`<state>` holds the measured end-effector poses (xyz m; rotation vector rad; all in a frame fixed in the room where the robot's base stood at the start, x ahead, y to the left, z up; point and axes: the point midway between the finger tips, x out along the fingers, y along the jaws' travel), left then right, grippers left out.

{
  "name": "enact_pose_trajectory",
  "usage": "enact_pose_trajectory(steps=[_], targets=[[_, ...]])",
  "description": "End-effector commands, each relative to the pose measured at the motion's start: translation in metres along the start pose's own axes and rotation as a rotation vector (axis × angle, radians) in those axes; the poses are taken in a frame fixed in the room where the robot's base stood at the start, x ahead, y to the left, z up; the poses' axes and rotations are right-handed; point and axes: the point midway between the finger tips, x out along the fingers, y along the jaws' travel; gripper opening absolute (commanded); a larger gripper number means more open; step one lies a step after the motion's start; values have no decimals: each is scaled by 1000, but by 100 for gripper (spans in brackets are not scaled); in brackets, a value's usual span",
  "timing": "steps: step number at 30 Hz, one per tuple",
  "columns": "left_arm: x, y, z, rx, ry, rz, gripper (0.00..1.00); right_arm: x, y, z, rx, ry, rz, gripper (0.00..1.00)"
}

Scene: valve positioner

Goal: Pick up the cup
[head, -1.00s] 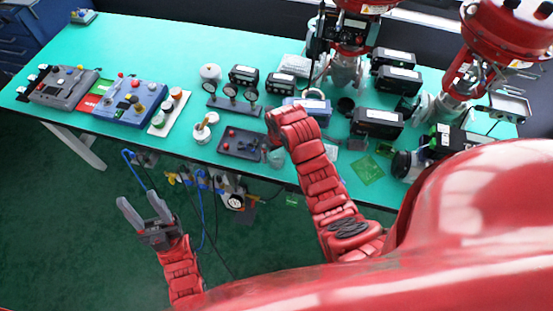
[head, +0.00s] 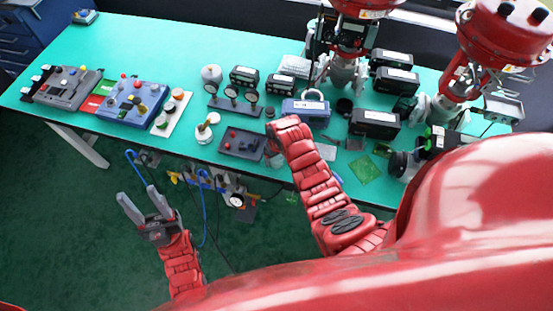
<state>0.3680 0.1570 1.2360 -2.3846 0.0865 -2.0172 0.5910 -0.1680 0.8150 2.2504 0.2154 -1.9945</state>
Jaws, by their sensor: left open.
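My left gripper (head: 145,203) is open and empty, over the green floor in front of the table. My right arm reaches over the table's front edge. Its wrist end is at the dark tray, and the right gripper's fingers are mostly hidden beneath it, so their state does not show. A small greyish, cup-like shape (head: 274,157) is beside that wrist, partly hidden. A dark, round, cup-like piece (head: 344,105) stands further right on the table. I cannot tell which of these is the cup.
The turquoise table (head: 150,45) holds control boxes (head: 134,101) at left, a dark tray (head: 242,143), gauges (head: 231,91), a blue case (head: 305,108) and black boxes (head: 375,122). Tall red valve actuators (head: 505,35) stand at right.

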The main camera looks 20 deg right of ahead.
Motion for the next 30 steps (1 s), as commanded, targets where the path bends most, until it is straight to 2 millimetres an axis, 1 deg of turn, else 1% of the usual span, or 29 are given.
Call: enact_pose_trajectory(steps=[1,7,14,20,25,28,30], targets=[[0,0,0,0,0,0,50,0,0,0,0,0,0,57],[0,0,0,0,0,0,50,0,0,0,0,0,0,21],[0,0,0,0,0,0,50,0,0,0,0,1,0,21],[-5,0,1,0,0,0,50,-4,0,-2,0,5,0,21],[-17,1,3,0,0,0,50,-15,0,-3,-1,7,1,21],[-32,2,5,0,0,0,50,-29,1,-6,0,11,1,21],[-36,2,6,0,0,0,50,-31,-12,6,-5,4,-1,21]])
